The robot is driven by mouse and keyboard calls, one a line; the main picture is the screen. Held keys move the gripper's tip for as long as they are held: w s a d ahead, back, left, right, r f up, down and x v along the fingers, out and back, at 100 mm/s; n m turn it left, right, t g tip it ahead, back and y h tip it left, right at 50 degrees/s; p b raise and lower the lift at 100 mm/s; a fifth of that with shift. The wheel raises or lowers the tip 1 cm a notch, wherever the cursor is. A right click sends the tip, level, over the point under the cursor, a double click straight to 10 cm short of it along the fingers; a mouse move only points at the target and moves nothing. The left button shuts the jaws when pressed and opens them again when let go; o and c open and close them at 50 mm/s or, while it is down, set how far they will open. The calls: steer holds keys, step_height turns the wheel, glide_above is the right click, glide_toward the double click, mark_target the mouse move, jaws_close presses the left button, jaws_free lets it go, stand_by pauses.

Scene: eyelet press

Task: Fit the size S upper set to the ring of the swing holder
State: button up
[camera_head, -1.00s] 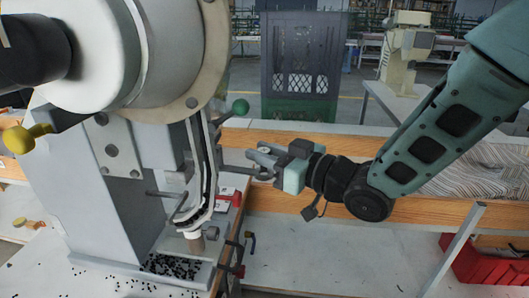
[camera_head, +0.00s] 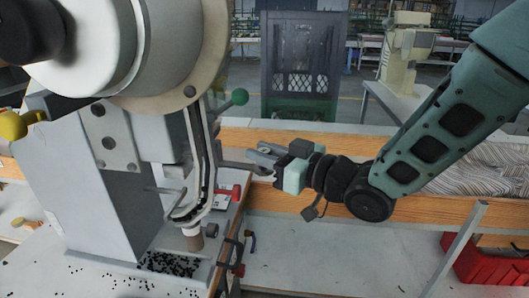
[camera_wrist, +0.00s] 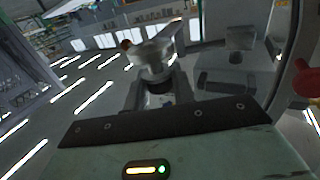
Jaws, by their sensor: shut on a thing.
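My gripper (camera_head: 262,154) is level with the right side of the press and a little to the right of its curved front guide. It also shows in the wrist view (camera_wrist: 155,92), shut on a small silvery part (camera_wrist: 155,62) that looks like the upper set; its size mark cannot be read. In the head view this part is mostly hidden by the jaws. A grey bar (camera_head: 238,167), which looks like the swing holder, reaches from the press towards my fingertips. Whether the part touches its ring cannot be told.
The grey press (camera_head: 95,190) with its large round housing fills the left. Black eyelets lie scattered at the press foot (camera_head: 125,270). A red bin (camera_head: 490,265) stands low at the right.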

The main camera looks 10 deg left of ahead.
mark_target(265, 150)
steer(key=shift+f+b, duration=0.9)
steer(key=o, duration=1.1)
steer(key=shift+r, duration=0.1)
steer(key=shift+r+p, duration=1.6)
steer(key=shift+r, duration=0.85)
